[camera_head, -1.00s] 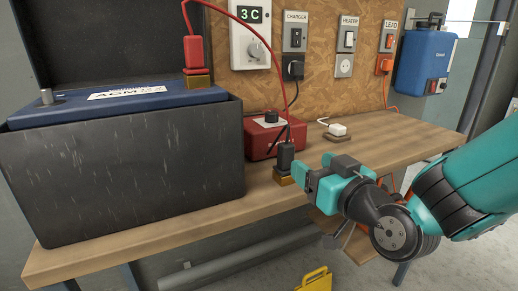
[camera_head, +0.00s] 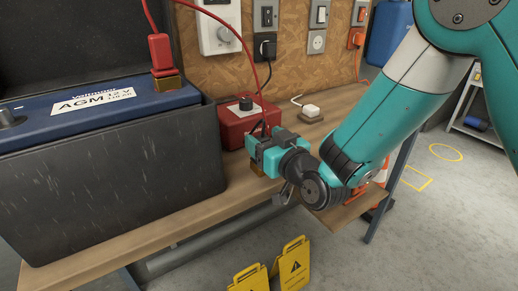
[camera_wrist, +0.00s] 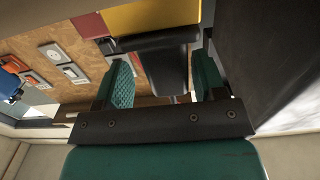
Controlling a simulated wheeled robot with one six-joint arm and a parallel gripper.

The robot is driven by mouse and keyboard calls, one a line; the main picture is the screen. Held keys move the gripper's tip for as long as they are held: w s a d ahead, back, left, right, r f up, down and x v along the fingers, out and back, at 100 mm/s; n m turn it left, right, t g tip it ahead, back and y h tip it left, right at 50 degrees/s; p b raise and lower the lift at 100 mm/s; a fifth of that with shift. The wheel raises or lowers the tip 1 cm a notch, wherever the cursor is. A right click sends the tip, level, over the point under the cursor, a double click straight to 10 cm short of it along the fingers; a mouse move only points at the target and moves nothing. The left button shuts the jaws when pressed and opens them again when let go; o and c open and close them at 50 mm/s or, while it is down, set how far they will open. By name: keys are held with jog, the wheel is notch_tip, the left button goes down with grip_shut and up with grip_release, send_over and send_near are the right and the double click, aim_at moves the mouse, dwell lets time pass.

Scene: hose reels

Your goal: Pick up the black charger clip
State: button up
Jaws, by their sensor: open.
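The black charger clip (camera_wrist: 166,68) stands between my two fingers in the wrist view, with a yellow brass block (camera_wrist: 150,17) beyond it. In the head view the clip is mostly hidden behind my gripper (camera_head: 262,148), and a bit of the brass block (camera_head: 257,168) shows below the jaws. My gripper (camera_wrist: 163,85) is open, with one finger on each side of the clip. A gap shows on the left; I cannot tell whether the right finger touches it.
A red charger box (camera_head: 238,122) sits just behind my gripper. The black battery box (camera_head: 110,175) stands close on the left, with a red clip (camera_head: 160,50) on the battery. A white plug (camera_head: 311,111) lies further right on the wooden bench (camera_head: 150,232). Yellow signs (camera_head: 293,268) stand below.

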jog(key=shift+s+a, duration=0.15)
jog(key=shift+a, duration=0.3)
jog(key=c, duration=1)
jog(key=shift+r, duration=0.1)
jog(key=shift+c, duration=0.2)
